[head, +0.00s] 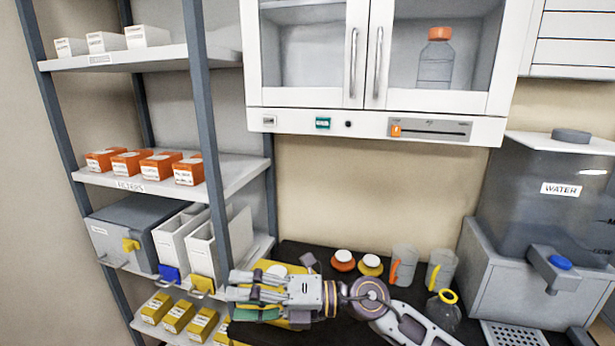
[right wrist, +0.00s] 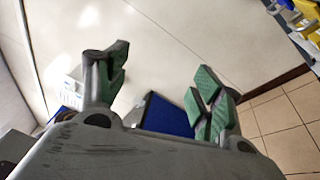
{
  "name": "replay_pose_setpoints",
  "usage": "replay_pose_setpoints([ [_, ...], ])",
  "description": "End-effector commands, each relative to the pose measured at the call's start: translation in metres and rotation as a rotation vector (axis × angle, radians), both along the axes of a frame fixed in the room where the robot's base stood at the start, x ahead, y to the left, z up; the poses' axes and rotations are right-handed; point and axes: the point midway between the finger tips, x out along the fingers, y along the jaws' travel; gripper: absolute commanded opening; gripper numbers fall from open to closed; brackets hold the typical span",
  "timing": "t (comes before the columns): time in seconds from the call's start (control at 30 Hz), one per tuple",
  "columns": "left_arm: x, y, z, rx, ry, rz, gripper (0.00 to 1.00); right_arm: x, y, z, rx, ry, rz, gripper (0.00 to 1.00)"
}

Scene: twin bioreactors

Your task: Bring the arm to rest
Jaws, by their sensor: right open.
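My right arm (head: 412,325) comes in from the lower right above the dark counter. My right gripper (head: 238,293) points left, in front of a yellow item (head: 262,267) that it partly hides. In the right wrist view the two green-padded fingers of the right gripper (right wrist: 160,72) stand wide apart with nothing between them. Beyond them are pale floor and a blue object (right wrist: 168,115), partly hidden by the gripper body. My left gripper does not show.
A shelf rack (head: 222,173) with orange boxes (head: 158,169) and white bins stands at left, close to the gripper. Orange and yellow lidded jars (head: 343,262), beakers (head: 403,266) and a flask (head: 443,312) stand on the counter. A water dispenser (head: 500,275) is at right, a cabinet (head: 300,122) above.

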Motion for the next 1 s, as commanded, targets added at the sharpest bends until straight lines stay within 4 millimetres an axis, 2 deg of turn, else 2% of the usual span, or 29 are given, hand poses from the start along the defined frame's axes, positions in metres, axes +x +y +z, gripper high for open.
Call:
replay_pose_setpoints([
  [0.2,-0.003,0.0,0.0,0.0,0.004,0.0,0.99,0.016,-0.01,0.039,0.23,0.125,-0.125,0.67],
  [0.37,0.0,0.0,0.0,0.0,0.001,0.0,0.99,0.034,-0.027,0.058,0.38,0.228,-0.234,0.67],
  [0.5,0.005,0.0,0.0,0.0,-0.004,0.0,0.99,0.053,-0.048,0.068,0.5,0.326,-0.338,0.67],
  [0.77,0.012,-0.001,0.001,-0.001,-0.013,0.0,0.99,0.088,-0.097,0.065,0.687,0.524,-0.55,0.67],
  [1.0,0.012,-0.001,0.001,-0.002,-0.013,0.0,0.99,0.115,-0.149,0.036,0.815,0.725,-0.763,0.67],
])
